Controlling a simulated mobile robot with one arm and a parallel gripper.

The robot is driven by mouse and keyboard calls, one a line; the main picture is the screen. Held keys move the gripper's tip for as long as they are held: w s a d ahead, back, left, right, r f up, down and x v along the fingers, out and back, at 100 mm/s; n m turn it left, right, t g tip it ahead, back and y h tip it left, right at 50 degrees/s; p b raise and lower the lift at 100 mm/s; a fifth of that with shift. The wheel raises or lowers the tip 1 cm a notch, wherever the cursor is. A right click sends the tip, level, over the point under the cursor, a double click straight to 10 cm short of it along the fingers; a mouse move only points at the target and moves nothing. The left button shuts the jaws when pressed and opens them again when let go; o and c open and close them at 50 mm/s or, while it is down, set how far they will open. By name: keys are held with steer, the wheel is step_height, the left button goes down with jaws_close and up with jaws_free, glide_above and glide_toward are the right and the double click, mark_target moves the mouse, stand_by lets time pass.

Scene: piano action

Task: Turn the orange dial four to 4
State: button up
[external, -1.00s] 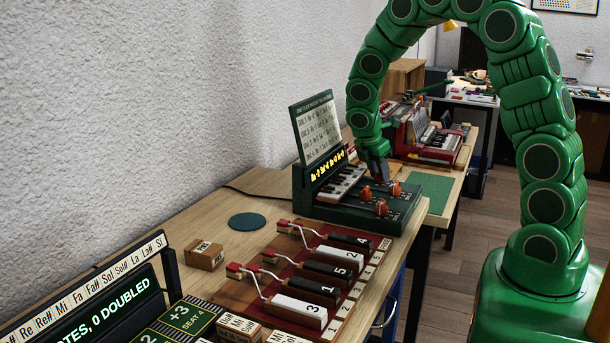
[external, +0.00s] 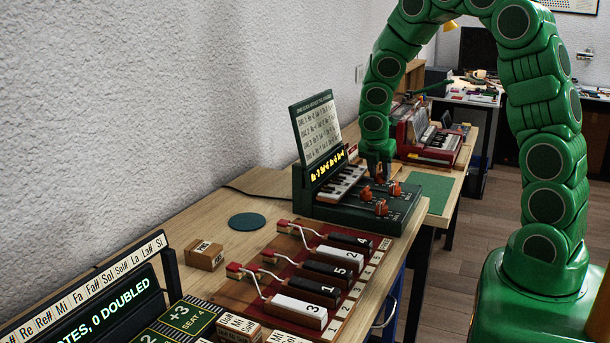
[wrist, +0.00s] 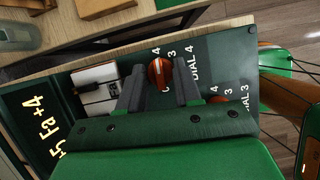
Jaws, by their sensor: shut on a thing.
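The orange dial four (wrist: 159,73) is between the two grey fingers of my gripper (wrist: 160,88) in the wrist view, beside the printed words DIAL 4. The fingers are shut on the dial's sides. The dial has a pale pointer line, but I cannot tell for sure which number it points to. In the external view my gripper (external: 379,172) reaches down onto the far part of the dark green panel (external: 340,215), and the held dial is mostly hidden by it.
Other orange dials stand close by: a left one (external: 365,193), a right one (external: 394,188) and a near one (external: 381,208). A small keyboard (external: 341,184) and a lit display (external: 328,165) lie left of them. Black and white blocks (external: 317,271) stand nearer.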

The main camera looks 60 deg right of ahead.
steer(key=o, duration=1)
steer(key=shift+r, duration=0.1)
steer(key=v, duration=0.7)
steer(key=shift+a+r, duration=0.15)
steer(key=shift+r, duration=0.15)
